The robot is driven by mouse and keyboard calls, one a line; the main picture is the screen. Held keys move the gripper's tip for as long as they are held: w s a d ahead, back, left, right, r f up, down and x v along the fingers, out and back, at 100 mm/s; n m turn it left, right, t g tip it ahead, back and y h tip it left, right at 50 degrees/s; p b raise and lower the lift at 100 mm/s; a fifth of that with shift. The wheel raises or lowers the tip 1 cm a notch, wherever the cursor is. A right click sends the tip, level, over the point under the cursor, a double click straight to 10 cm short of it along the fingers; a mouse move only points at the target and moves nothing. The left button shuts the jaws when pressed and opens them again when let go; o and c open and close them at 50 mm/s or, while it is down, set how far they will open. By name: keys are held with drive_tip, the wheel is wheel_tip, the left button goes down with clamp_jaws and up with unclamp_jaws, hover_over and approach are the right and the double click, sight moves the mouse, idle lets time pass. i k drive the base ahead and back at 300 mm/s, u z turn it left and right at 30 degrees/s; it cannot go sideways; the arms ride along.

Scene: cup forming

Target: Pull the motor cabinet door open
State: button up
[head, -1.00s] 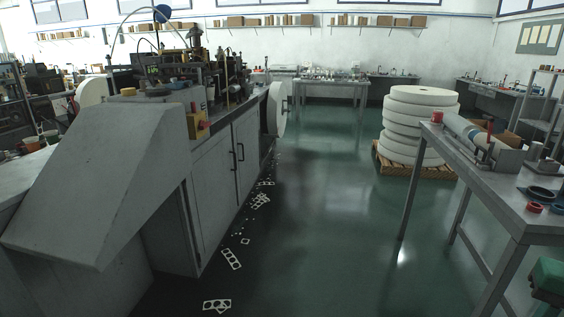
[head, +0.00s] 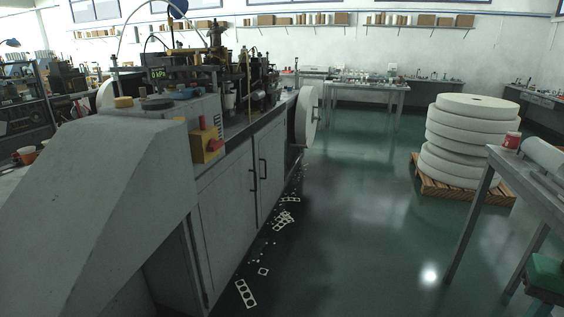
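The motor cabinet (head: 228,207) is the grey base under the cup-forming machine, left of centre in the head view. It has two flat doors, a nearer door (head: 225,225) and a farther door (head: 272,150). Both look shut. Two dark vertical bar handles (head: 253,179) stand side by side where the doors meet. My gripper is not in view.
A sloped grey housing (head: 110,210) fills the left foreground. Cut paper scraps (head: 246,293) lie along the cabinet's foot. The green floor (head: 350,230) to the right is open. A pallet (head: 465,188) with stacked white rolls and a grey table (head: 545,200) stand at right.

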sight(222, 224)
drive_tip(key=u, duration=0.2)
drive_tip(key=i, duration=1.2)
drive_tip(key=u, duration=0.35)
drive_tip(key=i, duration=1.9)
drive_tip(key=u, duration=0.15)
